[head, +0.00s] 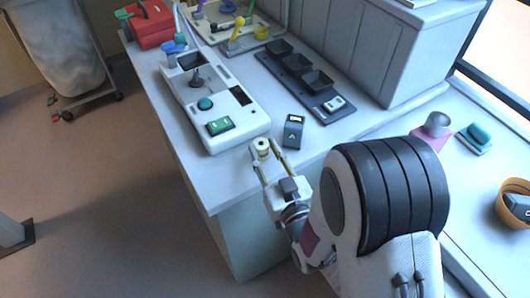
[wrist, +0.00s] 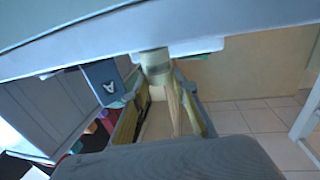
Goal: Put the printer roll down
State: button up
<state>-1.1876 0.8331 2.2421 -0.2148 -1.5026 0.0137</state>
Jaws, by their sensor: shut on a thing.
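My gripper (head: 264,162) is shut on the printer roll (head: 261,145), a small pale cylinder with a darker end. It holds the roll near the front edge of the white counter (head: 225,180), just past the near corner of a white device. In the wrist view the roll (wrist: 156,66) sits between the fingertips of my gripper (wrist: 158,88), with the pale device edge close behind it. I cannot tell whether the roll touches anything below. The white device (head: 176,95) has a dark opening, a round green knob and a green panel.
A small dark box with a display (head: 293,131) stands close to the right of the roll. A grey rack with several black bins (head: 300,80) lies behind it. A red case (head: 151,22) sits at the far left. Bare counter lies between the device and the rack.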

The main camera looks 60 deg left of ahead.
jog(key=shift+f, duration=0.4)
jog(key=shift+f, duration=0.1)
jog(key=o, duration=1.1)
jog(key=shift+s+d, duration=0.2)
jog(key=shift+d, duration=1.05)
jog(key=shift+s+d, duration=0.25)
jog(key=shift+d, duration=0.95)
jog(key=shift+s+d, duration=0.2)
jog(key=shift+d, duration=1.05)
